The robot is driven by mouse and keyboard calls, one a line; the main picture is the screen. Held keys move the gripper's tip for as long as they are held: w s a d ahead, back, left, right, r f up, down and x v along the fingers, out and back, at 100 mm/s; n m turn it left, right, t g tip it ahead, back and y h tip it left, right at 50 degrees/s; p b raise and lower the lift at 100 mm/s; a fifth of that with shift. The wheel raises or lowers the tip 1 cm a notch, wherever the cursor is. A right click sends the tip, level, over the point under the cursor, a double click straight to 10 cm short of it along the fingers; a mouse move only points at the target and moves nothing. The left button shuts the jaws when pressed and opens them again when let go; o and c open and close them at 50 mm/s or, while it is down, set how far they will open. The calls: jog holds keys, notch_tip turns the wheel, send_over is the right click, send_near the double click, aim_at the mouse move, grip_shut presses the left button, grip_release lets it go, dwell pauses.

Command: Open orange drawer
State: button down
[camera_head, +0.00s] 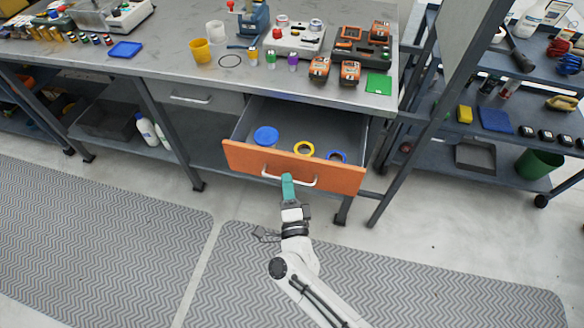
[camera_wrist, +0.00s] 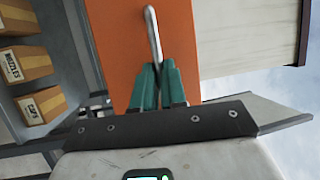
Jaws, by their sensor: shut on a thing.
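The orange drawer (camera_head: 330,177) under the workbench is pulled out, and its inside shows in the head view. Its orange front (camera_wrist: 185,40) also fills the middle of the wrist view. A metal bar handle (camera_head: 306,183) is fixed on the front, and it shows in the wrist view (camera_wrist: 153,28). My gripper (camera_head: 288,183) is at the handle, with its green fingers shut on the bar. In the wrist view my gripper (camera_wrist: 157,72) has its fingertips close together around the handle's lower end.
A grey drawer (camera_head: 190,95) to the left is shut. Boxes (camera_wrist: 25,64) sit on a shelf. Matted floor in front is clear.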

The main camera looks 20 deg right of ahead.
jog(key=s+a+p, duration=0.1)
jog(key=s+a, duration=0.4)
jog(key=s, duration=0.3)
jog(key=shift+a, duration=0.4)
jog(key=c, duration=1.2)
grip_release()
jog(key=b+v, duration=0.2)
jog(key=v, duration=0.8)
jog(key=shift+s+a+f, duration=0.1)
jog(key=shift+s+f, duration=0.05)
jog(key=shift+s, duration=0.25)
